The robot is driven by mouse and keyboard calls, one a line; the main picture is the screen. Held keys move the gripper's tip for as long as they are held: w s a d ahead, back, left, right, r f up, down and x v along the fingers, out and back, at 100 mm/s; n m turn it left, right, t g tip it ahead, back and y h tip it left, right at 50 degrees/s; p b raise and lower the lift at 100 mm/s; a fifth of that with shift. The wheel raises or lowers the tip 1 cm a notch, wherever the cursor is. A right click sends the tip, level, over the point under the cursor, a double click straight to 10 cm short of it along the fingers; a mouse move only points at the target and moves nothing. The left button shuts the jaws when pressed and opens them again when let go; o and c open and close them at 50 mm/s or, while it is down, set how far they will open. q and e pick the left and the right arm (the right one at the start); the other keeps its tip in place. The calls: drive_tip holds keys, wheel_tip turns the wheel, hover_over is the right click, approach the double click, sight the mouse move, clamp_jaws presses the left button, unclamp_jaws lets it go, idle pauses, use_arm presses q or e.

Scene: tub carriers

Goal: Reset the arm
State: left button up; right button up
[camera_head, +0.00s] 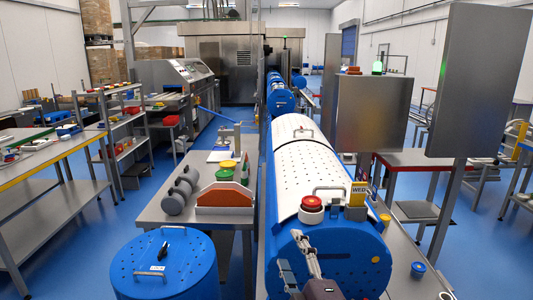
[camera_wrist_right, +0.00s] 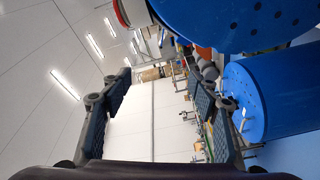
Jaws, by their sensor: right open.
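My right gripper (camera_head: 309,262) is at the bottom centre of the head view, in front of the near end of a large blue drum (camera_head: 345,262). In the right wrist view the gripper (camera_wrist_right: 156,72) has its two dark fingers spread wide, with nothing between them. The blue drum's perforated end (camera_wrist_right: 235,20) fills the top right there. From these views I cannot tell whether the gripper touches the drum. My left gripper is not in view.
A blue perforated tub (camera_head: 165,268) with a handle stands at lower left. A grey table (camera_head: 160,212) behind it holds grey rollers (camera_head: 181,190) and a red-fronted holder (camera_head: 224,197). A red button (camera_head: 312,203) sits atop the drum. Metal panels (camera_head: 478,80) stand at right.

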drive_tip(key=s+d+f+m+g+h, duration=0.2)
drive_tip(key=s+d+f+m+g, duration=0.25)
drive_tip(key=s+f, duration=0.4)
drive_tip(key=s+d+f+m+g+h, duration=0.25)
drive_tip(key=s+d+f+m, duration=0.3)
drive_tip(key=f, duration=0.65)
drive_tip(key=s+d+f+m+g, duration=0.2)
drive_tip(key=s+f+m+g, duration=0.15)
drive_tip(key=s, duration=0.65)
drive_tip(key=s+d+f+m+g, duration=0.25)
drive_tip(key=s+f+g, duration=0.2)
drive_tip(key=s, duration=0.45)
wheel_tip(320, 180, down, 27)
drive_tip(key=s+n, duration=0.1)
drive_tip(key=s, duration=0.1)
drive_tip(key=s+d+f+g, duration=0.1)
drive_tip(key=s+d+f, duration=0.2)
drive_tip(key=s+f, duration=1.3)
drive_tip(key=shift+s+f+g+b, duration=0.25)
drive_tip(key=shift+s+g+b, duration=0.15)
drive_tip(key=shift+s+b, duration=0.05)
drive_tip(key=shift+d, duration=0.1)
